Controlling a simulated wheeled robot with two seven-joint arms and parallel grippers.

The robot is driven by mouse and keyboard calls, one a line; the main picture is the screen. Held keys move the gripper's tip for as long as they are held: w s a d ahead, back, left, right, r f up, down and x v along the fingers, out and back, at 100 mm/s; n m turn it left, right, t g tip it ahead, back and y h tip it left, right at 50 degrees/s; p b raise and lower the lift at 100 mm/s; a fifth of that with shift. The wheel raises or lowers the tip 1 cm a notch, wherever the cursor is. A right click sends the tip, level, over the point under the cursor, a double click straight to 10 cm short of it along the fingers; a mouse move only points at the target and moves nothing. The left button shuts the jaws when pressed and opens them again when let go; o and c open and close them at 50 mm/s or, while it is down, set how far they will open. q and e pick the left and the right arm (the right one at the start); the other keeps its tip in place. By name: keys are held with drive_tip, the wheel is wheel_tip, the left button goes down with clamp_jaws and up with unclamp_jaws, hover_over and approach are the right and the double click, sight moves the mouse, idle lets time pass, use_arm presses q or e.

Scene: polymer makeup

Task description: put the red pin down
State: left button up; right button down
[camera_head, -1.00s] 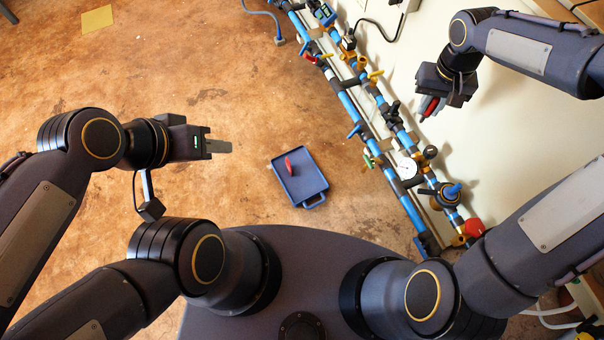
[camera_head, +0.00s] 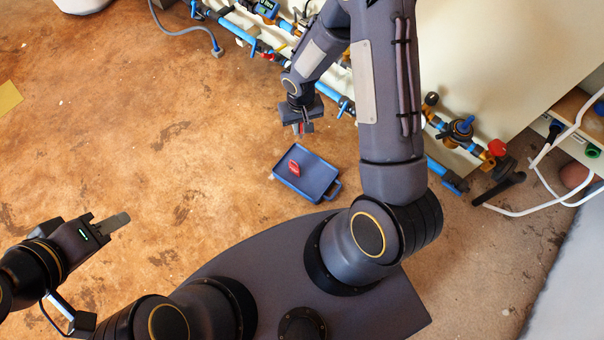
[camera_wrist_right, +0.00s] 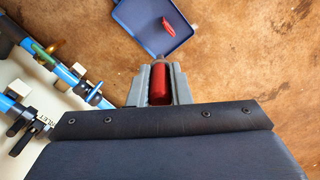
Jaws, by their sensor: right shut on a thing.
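A blue tray (camera_head: 318,192) with a handle lies on the brown floor in the middle of the head view; it also shows at the top of the right wrist view (camera_wrist_right: 135,30). A red piece (camera_head: 294,168) lies on the tray. My right gripper (camera_head: 304,130) is shut on the red pin (camera_wrist_right: 160,84), which shows between its grey fingers in the right wrist view.
Blue pipes with valves and a pressure fitting (camera_head: 462,130) run along the pale wall behind the tray. A yellow sheet (camera_head: 8,98) lies at the far left. The floor left of the tray is clear.

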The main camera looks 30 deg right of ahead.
drive_tip(key=s+d+f+m+b, duration=0.1)
drive_tip(key=s+d+f+b, duration=0.15)
drive_tip(key=s+f, duration=0.4)
drive_tip(key=s+d+f+m+b, duration=0.1)
drive_tip(key=s+d+f, duration=0.25)
drive_tip(key=f, duration=0.65)
drive_tip(key=b, duration=0.8)
hover_over(311, 164)
wheel_tip(311, 164, down, 13)
drive_tip(key=shift+s+r, duration=0.1)
drive_tip(key=c, duration=1.3)
unclamp_jaws()
drive_tip(key=shift+c, duration=0.2)
